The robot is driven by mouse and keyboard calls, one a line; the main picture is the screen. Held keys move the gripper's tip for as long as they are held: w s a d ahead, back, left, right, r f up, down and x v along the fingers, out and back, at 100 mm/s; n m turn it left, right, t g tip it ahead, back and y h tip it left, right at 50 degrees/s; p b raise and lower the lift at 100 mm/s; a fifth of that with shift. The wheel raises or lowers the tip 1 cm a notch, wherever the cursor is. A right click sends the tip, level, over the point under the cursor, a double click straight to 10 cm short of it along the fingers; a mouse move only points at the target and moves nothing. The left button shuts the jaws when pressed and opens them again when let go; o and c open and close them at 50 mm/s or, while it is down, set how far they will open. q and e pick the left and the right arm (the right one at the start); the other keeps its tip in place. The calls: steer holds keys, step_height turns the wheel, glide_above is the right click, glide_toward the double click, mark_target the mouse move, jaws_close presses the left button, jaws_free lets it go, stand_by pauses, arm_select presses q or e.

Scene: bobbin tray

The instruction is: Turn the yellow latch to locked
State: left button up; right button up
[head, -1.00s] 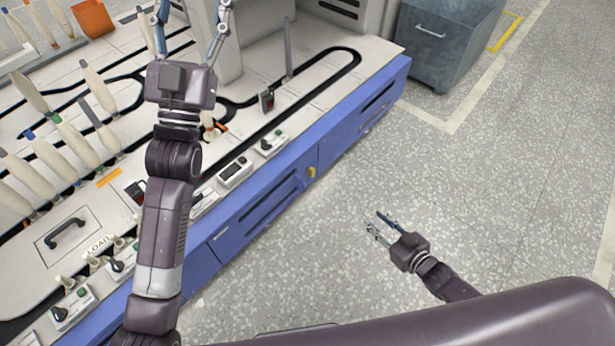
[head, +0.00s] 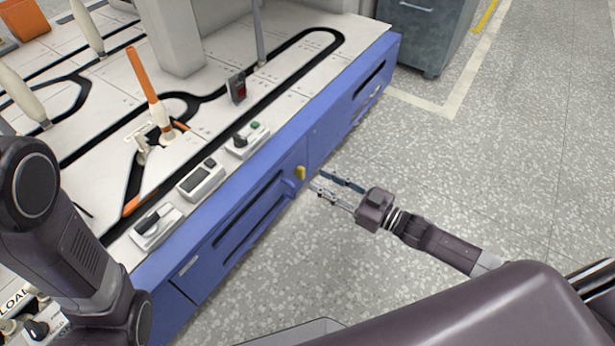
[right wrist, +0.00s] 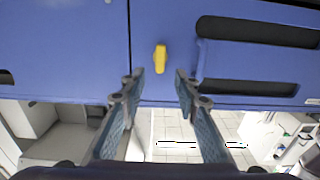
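The yellow latch (head: 300,172) sits on the blue front panel (head: 250,215) of the machine, near a seam between panels. In the right wrist view the latch (right wrist: 160,58) stands roughly upright, just right of the seam. My right gripper (head: 328,183) is open and points at the latch from the right. In the right wrist view its two fingertips (right wrist: 160,82) are apart, with the latch showing between and beyond them. It does not appear to touch the latch. My left arm is at the left edge of the head view; its gripper is out of the picture.
A slotted handle recess (right wrist: 250,68) is right of the latch in the right wrist view. The machine top (head: 215,120) carries switch boxes (head: 200,180) and an orange-topped bobbin (head: 152,88). A grey bin (head: 428,30) stands at the back. The floor (head: 480,150) is clear.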

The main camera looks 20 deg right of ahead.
mark_target(304, 172)
steer(key=b+x, duration=0.2)
steer(key=x, duration=0.3)
jaws_close()
